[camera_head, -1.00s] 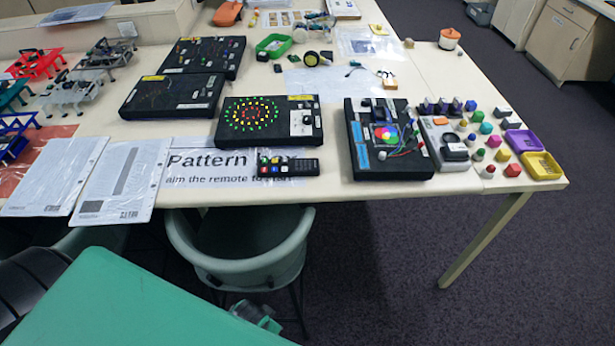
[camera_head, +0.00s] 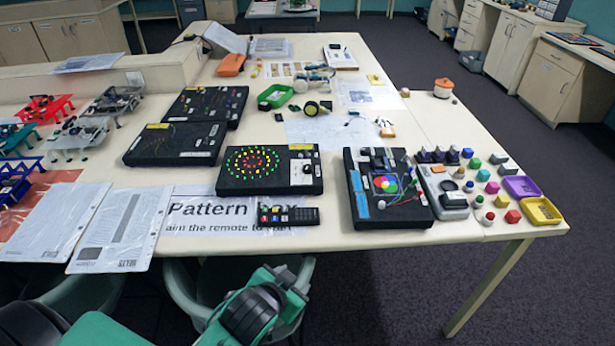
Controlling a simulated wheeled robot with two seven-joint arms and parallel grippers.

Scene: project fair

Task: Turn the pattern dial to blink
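The pattern box (camera_head: 236,187) is a black box with rings of green, yellow and red lights on its top. A white panel (camera_head: 300,172) at its right side carries a small dark dial (camera_head: 306,168); its setting is too small to read. A black remote (camera_head: 288,216) with coloured buttons lies in front of the box, on a printed sheet (camera_head: 200,222) reading "Pattern box" and "aim the remote to start". Neither gripper is in view. A teal and dark part at the bottom looks like my own arm, well short of the box.
A black box with a colour wheel (camera_head: 385,184) stands to the right, beside several small coloured blocks and a yellow tray (camera_head: 540,211). Two more black boxes (camera_head: 174,144) stand behind left. Papers in sleeves (camera_head: 118,228) lie front left. A chair (camera_head: 187,289) is tucked at the table's front edge.

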